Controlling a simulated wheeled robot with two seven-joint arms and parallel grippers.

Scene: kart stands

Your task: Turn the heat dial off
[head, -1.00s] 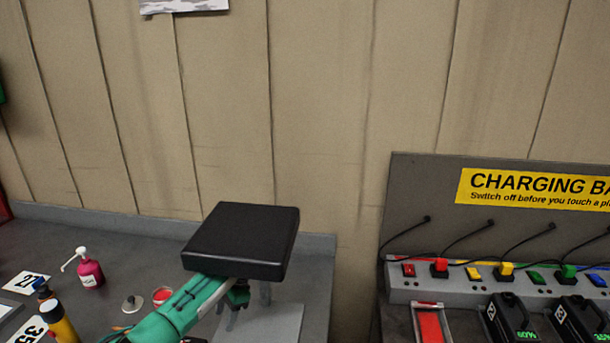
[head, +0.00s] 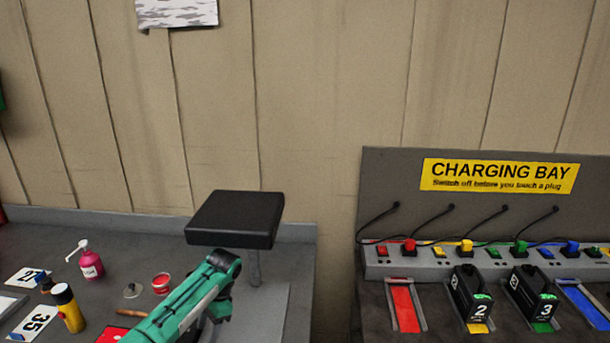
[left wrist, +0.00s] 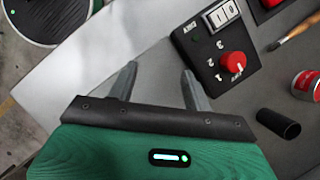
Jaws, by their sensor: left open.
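A red round dial (left wrist: 233,64) sits on a black control box (left wrist: 208,74) in the left wrist view. White numerals 1, 2 and 3 stand around the dial, with a white panel (left wrist: 222,14) above it. I cannot read the dial's setting surely. My left gripper (left wrist: 158,68) is open and empty. Its two fingers point toward the grey surface left of the box, and the dial is apart from them, to their right. My right gripper is not in view.
A black slab (head: 236,219) on a post stands above the bench. A pink pump bottle (head: 91,265), a red tub (head: 161,283) and a yellow bottle (head: 69,309) stand left. A brush (left wrist: 291,32) and a black cylinder (left wrist: 278,124) lie near the dial. A charging bay (head: 500,175) is right.

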